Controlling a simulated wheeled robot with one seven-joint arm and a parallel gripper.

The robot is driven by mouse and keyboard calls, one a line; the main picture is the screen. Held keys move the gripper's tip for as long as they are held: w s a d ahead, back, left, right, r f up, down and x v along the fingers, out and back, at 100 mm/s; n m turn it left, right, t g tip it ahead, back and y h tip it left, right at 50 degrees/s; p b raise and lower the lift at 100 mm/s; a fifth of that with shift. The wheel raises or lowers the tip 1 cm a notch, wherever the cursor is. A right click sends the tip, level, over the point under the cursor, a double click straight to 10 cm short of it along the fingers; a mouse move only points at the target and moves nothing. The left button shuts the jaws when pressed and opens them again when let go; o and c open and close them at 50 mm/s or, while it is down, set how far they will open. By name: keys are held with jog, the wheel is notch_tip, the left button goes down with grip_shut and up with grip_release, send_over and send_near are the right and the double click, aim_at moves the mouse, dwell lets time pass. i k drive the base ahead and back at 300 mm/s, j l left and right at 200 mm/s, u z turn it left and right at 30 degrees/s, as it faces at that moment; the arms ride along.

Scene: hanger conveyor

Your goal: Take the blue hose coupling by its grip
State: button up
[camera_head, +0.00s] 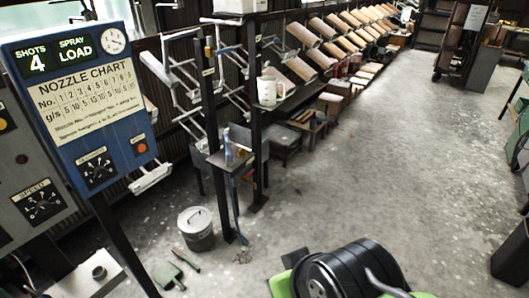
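A small blue upright piece (228,151), which looks like the blue hose coupling, stands at a small shelf (224,164) on a dark post, left of the picture's middle. It is small in this view, so I cannot make out its grip clearly. A thin bluish strip, perhaps a hose (236,200), hangs below the shelf. My gripper is not in view.
A blue nozzle chart panel (90,100) stands close at the left. The concrete floor (400,170) at right is open.

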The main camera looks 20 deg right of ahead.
aim_at(229, 154)
jog(key=z, duration=0.25)
jog(key=i+u, duration=0.4)
jog(key=i, duration=0.15)
jog(key=i+l+u, duration=0.1)
jog(key=i+u, duration=0.3)
jog(key=i+l+u, duration=0.4)
jog(key=i, duration=0.2)
jog(key=i+l+u, duration=0.4)
jog(key=i+j, duration=0.05)
